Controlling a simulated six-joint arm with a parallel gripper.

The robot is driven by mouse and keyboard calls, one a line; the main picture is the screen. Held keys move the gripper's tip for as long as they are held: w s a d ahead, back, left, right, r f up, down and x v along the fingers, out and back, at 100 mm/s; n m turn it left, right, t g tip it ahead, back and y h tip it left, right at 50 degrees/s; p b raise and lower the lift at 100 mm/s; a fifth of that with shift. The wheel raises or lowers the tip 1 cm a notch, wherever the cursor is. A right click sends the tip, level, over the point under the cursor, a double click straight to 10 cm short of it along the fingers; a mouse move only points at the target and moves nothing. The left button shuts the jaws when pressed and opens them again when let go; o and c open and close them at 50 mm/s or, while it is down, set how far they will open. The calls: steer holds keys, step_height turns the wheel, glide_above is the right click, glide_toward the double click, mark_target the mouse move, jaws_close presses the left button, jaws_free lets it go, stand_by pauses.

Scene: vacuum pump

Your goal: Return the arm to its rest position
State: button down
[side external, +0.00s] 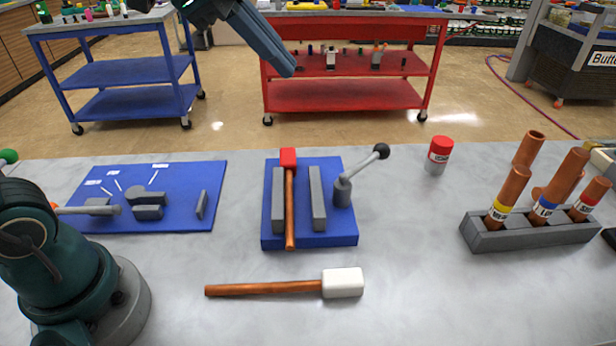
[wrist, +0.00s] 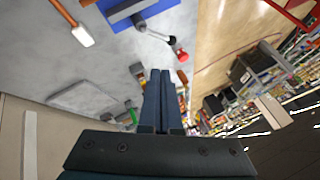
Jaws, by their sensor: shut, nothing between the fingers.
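My gripper (side external: 288,70) is raised high at the top of the side external view, above and beyond the table's far edge. Its fingers point down and to the right. In the wrist view my gripper (wrist: 159,75) shows its two dark fingers together, shut and empty. My arm's base stands at the lower left of the side external view. The rest of the arm between base and gripper is out of the picture.
A blue fixture (side external: 308,240) with a lever (side external: 343,190) and red-headed tool (side external: 288,160) sits mid-table. A white-headed mallet (side external: 342,283) lies in front. A blue board (side external: 150,220) is left, a grey rack (side external: 530,234) right, a red-capped bottle (side external: 438,158) behind. Air around my gripper is clear.

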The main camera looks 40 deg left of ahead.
steer(key=s+a+f+n+g+y, duration=0.1)
steer(key=s+a+f+n, duration=0.3)
steer(key=s+f+n, duration=0.7)
steer(key=s+n+y, duration=0.1)
steer(key=s+n, duration=0.1)
steer(key=s, duration=0.1)
steer(key=shift+s+a+f+n+y, duration=0.15)
steer(key=shift+s+f+n+y, duration=0.15)
steer(key=shift+n+y, duration=0.1)
